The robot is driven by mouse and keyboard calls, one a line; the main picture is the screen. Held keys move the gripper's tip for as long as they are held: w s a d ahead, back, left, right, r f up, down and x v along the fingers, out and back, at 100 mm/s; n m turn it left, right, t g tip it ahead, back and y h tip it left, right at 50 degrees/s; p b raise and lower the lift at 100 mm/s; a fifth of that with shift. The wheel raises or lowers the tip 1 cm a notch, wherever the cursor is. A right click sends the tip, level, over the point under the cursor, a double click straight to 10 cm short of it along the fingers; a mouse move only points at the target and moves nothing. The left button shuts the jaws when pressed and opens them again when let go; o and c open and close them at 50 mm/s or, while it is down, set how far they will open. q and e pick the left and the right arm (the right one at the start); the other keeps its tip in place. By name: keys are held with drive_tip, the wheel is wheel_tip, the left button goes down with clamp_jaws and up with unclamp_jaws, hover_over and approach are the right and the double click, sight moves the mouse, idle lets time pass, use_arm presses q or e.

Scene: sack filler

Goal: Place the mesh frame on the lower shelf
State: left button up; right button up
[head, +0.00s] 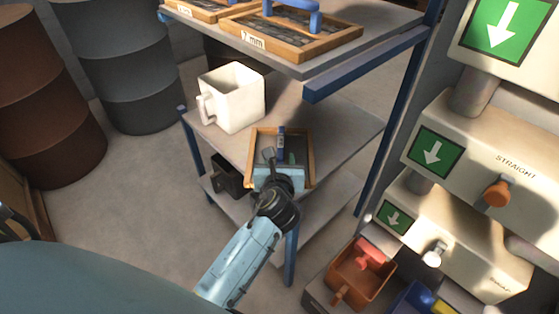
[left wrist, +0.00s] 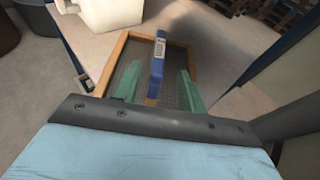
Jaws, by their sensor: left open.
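The mesh frame (head: 308,150) has a wooden border, dark mesh and an upright blue handle (head: 281,140). In the head view it is at the front of the middle shelf (head: 345,130); whether it rests there fully is unclear. In the left wrist view the frame (left wrist: 196,65) lies ahead, with the handle (left wrist: 157,62) standing up. My left gripper (left wrist: 158,84) is open, its green fingers on either side of the handle with gaps. In the head view the gripper (head: 280,160) covers the frame's near side. The lower shelf (head: 325,205) is below, partly hidden.
A white jug (head: 236,98) stands left on the middle shelf. A dark container (head: 226,175) sits on the lower shelf. The top shelf holds other frames, one marked 7 mm (head: 325,45). A machine with green arrow panels (head: 432,152) and an orange bin (head: 352,280) are at right.

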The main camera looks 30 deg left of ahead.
use_arm(q)
drive_tip(key=s+f+n+g+h, duration=0.3)
drive_tip(key=s+f+n+g, duration=0.2)
drive_tip(key=s+n, duration=0.8)
drive_tip(key=s+f+n+g+h, duration=0.3)
drive_tip(key=s+f+n+g, duration=0.2)
drive_tip(key=s+f+n, duration=0.6)
drive_tip(key=s+n, duration=0.2)
drive_tip(key=n, duration=0.2)
drive_tip(key=shift+s+n+p, duration=0.35)
drive_tip(key=shift+n, duration=0.05)
use_arm(e)
drive_tip(key=f, duration=0.1)
drive_tip(key=d+f, duration=0.1)
drive_tip(key=shift+f, duration=0.35)
